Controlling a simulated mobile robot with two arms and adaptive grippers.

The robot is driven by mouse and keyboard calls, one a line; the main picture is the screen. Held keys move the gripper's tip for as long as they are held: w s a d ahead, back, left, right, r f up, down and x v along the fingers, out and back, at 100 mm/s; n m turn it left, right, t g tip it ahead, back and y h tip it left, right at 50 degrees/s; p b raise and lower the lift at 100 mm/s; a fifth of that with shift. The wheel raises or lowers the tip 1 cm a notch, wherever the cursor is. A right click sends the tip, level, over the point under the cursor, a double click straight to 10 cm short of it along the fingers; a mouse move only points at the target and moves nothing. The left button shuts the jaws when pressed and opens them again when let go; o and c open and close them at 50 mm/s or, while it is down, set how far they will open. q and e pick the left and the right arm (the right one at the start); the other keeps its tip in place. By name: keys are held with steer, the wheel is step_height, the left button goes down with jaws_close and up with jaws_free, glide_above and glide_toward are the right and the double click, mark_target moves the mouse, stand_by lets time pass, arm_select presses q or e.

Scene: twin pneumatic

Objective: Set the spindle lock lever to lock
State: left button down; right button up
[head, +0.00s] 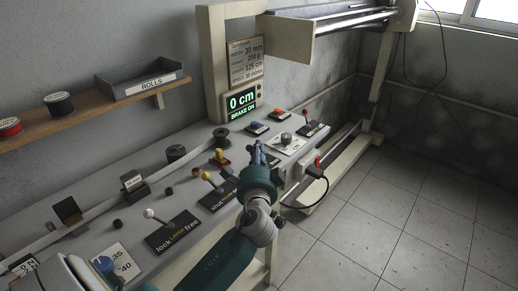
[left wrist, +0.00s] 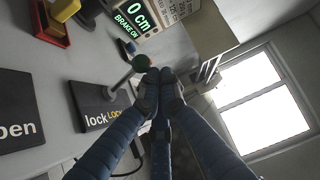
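The stem slants up to the right in that picture. My left gripper (left wrist: 158,77) has its fingertips together just beside and below the knob; no object shows between them, and I cannot tell whether they touch the knob. In the head view my left gripper (head: 258,147) is over the middle of the bench and hides most of this lever.
A white-knobbed lever (head: 150,214), a yellow-knobbed lever (head: 207,176) and a red-knobbed lever (head: 305,113) stand along the bench. A yellow-and-red part (head: 220,160) sits near the gripper. The floor (head: 400,200) at right is clear.

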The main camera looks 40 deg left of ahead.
arm_select(q)
steer(key=v, duration=1.1)
steer(key=shift+s, duration=0.35)
steer(key=shift+d, duration=0.1)
